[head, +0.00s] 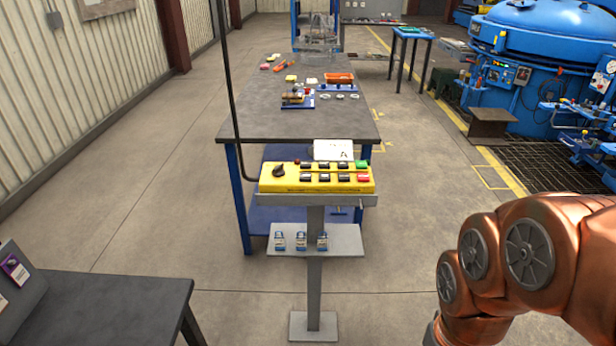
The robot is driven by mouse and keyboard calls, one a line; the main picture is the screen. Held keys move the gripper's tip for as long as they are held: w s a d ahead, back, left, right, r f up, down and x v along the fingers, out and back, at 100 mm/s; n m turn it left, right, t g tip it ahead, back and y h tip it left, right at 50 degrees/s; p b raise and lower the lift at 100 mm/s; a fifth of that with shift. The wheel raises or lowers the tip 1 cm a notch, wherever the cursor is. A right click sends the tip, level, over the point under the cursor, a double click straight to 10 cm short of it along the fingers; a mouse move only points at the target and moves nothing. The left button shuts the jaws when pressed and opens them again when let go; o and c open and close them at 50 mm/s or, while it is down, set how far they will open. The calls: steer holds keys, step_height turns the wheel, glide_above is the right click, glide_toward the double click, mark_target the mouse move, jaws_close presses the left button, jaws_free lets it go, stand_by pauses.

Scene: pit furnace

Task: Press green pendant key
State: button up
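The yellow pendant box (316,187) lies flat on top of a grey pedestal in the middle of the head view. It carries a black rotary knob (279,171), a small red button (297,163) and two rows of black keys. The green key (363,163) is at the far right end of the back row. A red key (363,178) sits just in front of it. Nothing covers the green key. My copper-coloured arm shows at the lower right, well apart from the pendant. My gripper is outside the frame.
A grey shelf (345,243) on the pedestal holds several small padlocks. A blue-legged workbench (262,117) with parts stands behind. A black cable (228,80) hangs left of the pendant. A dark table (120,302) is at lower left. The floor right of the pedestal is clear.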

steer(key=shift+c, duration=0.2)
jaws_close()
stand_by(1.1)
